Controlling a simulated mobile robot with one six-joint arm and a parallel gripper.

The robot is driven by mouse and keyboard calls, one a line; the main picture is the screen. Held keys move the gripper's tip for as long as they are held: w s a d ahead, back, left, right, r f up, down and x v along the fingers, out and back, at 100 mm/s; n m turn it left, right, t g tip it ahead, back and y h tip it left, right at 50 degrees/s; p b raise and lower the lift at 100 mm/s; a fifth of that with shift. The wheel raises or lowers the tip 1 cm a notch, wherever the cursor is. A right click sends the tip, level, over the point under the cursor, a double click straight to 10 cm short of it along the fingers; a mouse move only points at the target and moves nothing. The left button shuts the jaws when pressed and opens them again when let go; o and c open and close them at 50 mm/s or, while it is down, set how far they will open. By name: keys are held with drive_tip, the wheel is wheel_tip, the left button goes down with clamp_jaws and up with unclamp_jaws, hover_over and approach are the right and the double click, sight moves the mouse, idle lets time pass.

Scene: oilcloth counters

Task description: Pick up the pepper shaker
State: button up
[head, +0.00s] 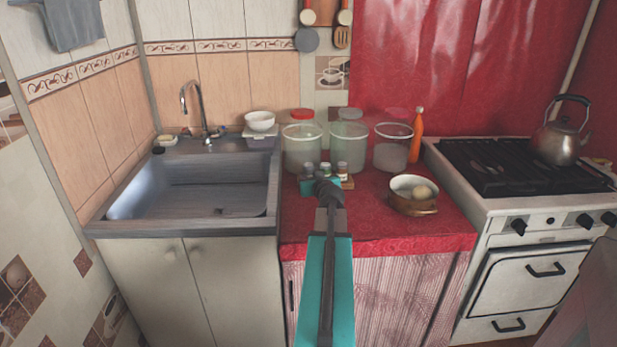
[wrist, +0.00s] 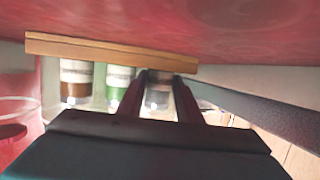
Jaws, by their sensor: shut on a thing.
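A small wooden rack (head: 347,184) stands on the red counter with three small glass shakers on it. The wrist view shows the scene upside down, with the rack (wrist: 100,50) along the top. There, one shaker holds brown contents (wrist: 75,82), one green (wrist: 119,85), and the third, with greyish contents, seems to be the pepper shaker (wrist: 158,92). My gripper (wrist: 158,85) has its dark fingers on both sides of this third shaker and is shut on it. The shaker still appears at rack level. In the head view my gripper (head: 322,182) partly hides the rack.
Large glass jars (head: 302,150) stand behind the rack. A pot (head: 413,200) sits to the right and an orange bottle (head: 416,140) behind it. The sink (head: 200,190) is left, the stove (head: 510,180) right. The counter's front right is clear.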

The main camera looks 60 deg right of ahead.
sight(310, 170)
drive_tip(key=shift+r, duration=0.1)
drive_tip(key=shift+r, duration=1.5)
drive_tip(key=shift+s+a+r, duration=0.1)
drive_tip(key=shift+r, duration=0.15)
drive_tip(key=s+a, duration=0.1)
drive_tip(key=s, duration=0.1)
drive_tip(key=s+a, duration=0.1)
drive_tip(key=s, duration=0.1)
drive_tip(key=s+a+b, duration=0.1)
drive_tip(key=s+a, duration=0.1)
drive_tip(key=shift+s+r, duration=0.25)
drive_tip(key=shift+s+a+f+b, duration=0.1)
drive_tip(key=shift+s+b, duration=0.05)
drive_tip(key=shift+b, duration=0.9)
drive_tip(key=shift+s+a+b, duration=0.1)
drive_tip(key=shift+s+b, duration=0.15)
drive_tip(key=shift+b, duration=1)
drive_tip(key=shift+s+a+b, duration=0.1)
drive_tip(key=shift+s+b, duration=0.1)
drive_tip(key=shift+b, duration=0.6)
